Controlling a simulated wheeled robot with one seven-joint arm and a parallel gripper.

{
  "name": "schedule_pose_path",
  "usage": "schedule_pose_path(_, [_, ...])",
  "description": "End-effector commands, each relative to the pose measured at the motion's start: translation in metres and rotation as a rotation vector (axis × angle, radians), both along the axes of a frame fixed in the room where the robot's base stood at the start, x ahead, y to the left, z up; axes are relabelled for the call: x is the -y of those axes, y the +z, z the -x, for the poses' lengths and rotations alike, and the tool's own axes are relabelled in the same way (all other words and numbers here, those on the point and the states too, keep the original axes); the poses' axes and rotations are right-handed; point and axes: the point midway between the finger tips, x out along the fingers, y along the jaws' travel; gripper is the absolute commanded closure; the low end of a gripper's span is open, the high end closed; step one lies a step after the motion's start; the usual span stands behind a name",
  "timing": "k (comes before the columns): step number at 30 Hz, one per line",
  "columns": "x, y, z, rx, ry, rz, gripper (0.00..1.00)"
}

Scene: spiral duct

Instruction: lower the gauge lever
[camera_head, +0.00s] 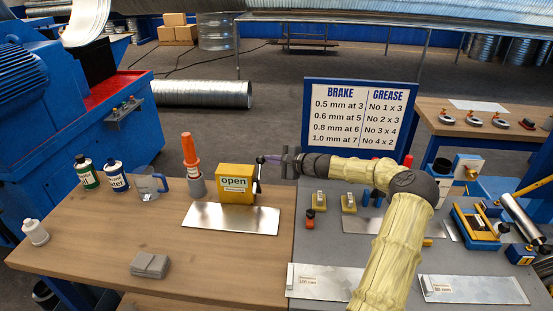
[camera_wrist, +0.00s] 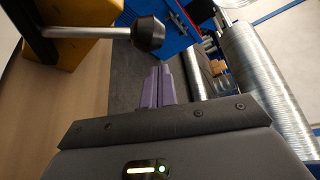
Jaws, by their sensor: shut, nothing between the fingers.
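The gauge (camera_head: 235,184) is a yellow box with a white label reading "open", standing on a metal plate on the wooden bench. Its lever (camera_head: 258,183) shows small and dark at the box's right side. In the wrist view the lever is a metal rod ending in a black knob (camera_wrist: 149,34), beside the yellow box (camera_wrist: 66,50) at upper left. My gripper (camera_head: 264,160) is at the upper right of the box, near the lever.
An orange-capped tool in a grey holder (camera_head: 192,165) stands left of the gauge. A clear jug (camera_head: 148,185) and bottles (camera_head: 116,176) stand farther left. A grey block (camera_head: 150,264) lies at the front. A sign board (camera_head: 359,118) rises behind my arm.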

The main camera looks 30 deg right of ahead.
Motion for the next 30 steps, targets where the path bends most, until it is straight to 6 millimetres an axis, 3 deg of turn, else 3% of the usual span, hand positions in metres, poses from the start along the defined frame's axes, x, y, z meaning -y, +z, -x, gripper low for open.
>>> schedule_pose_path(9, [-0.0124, 0.0091, 0.0127, 0.0, 0.0, 0.0, 1.0])
schedule_pose_path(30, [-0.0058, 0.0104, 0.0119, 0.0, -0.012, 0.002, 1.0])
